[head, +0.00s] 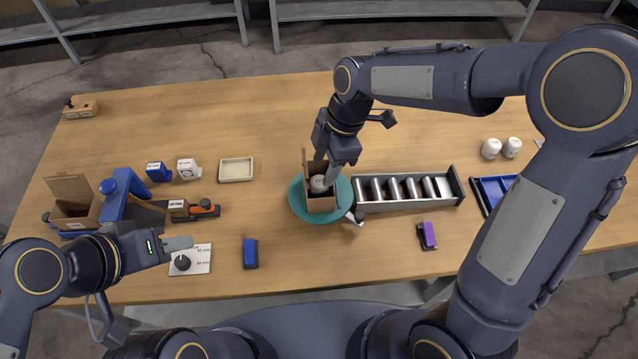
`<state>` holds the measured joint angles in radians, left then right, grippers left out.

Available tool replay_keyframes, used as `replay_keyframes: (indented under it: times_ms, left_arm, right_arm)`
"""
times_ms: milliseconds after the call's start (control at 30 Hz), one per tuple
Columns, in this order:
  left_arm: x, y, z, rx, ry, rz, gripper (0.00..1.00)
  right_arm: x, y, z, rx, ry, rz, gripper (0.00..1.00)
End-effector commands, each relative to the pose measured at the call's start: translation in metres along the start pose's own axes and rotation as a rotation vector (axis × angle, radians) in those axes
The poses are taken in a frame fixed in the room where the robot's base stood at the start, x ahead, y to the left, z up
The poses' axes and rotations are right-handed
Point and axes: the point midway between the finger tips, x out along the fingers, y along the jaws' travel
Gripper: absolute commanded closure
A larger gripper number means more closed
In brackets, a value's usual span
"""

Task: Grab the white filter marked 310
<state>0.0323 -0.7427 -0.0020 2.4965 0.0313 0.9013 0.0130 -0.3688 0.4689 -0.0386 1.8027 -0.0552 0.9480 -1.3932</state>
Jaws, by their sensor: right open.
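A white filter (318,184) with a small dark marking, too small to read, sits in an open brown cardboard box (320,204). My left gripper (185,244) is low at the left, above a white card.
A blue tray (492,190) is farther right. A beige tray (236,170), a blue block (250,253) and a purple-topped block (427,236) lie around. The table's back middle is clear.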

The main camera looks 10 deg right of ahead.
Motion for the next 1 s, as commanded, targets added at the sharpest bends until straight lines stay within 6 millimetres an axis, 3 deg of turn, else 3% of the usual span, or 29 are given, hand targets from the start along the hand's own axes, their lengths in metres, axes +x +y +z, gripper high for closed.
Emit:
replay_keyframes:
  times_ms: [300,567,833,1000]
  left_arm:
    - [-0.009,0.004,-0.005,0.0,0.0,0.0,0.64]
    - [-0.009,0.004,-0.004,0.0,0.0,0.0,0.64]
    - [-0.009,0.004,-0.004,0.0,0.0,0.0,0.64]
    - [-0.009,0.004,-0.004,0.0,0.0,0.0,0.64]
  right_arm:
    - [0.042,-0.004,0.001,0.001,-0.001,-0.003,0.52]
    - [0.045,-0.003,0.001,0.002,0.0,0.0,0.52]
    - [0.044,-0.003,0.001,0.003,0.0,0.0,0.86]
    - [0.044,-0.003,0.001,0.003,0.0,0.001,0.87]
